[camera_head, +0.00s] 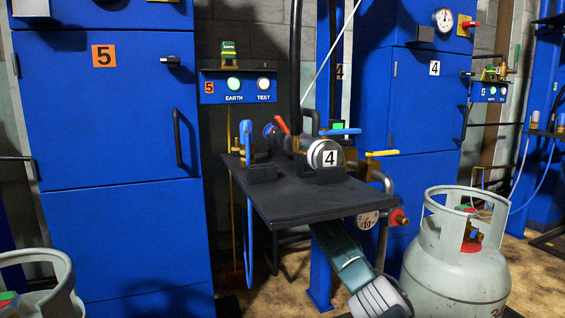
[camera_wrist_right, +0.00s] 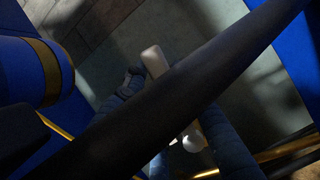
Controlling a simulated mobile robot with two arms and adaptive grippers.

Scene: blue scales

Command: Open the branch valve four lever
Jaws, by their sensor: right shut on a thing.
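A black bench with valve fittings (camera_head: 305,198) stands in the middle of the head view, with a round fitting marked 4 (camera_head: 323,154). Around it are a blue lever (camera_head: 341,131), a red lever (camera_head: 282,124), a yellow lever (camera_head: 382,153) and an upright blue lever (camera_head: 246,128). I cannot tell which is the branch valve four lever. My right arm reaches under the bench, which hides its gripper. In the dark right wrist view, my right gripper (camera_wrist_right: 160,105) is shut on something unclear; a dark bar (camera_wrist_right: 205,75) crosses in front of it. My left gripper is out of view.
A grey gas cylinder (camera_head: 455,262) stands close right of my right arm; another (camera_head: 45,288) is at the lower left. Blue cabinets (camera_head: 110,130) flank the bench. A gauge (camera_head: 368,219) and red-ended pipe (camera_head: 398,217) hang at the bench's right edge.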

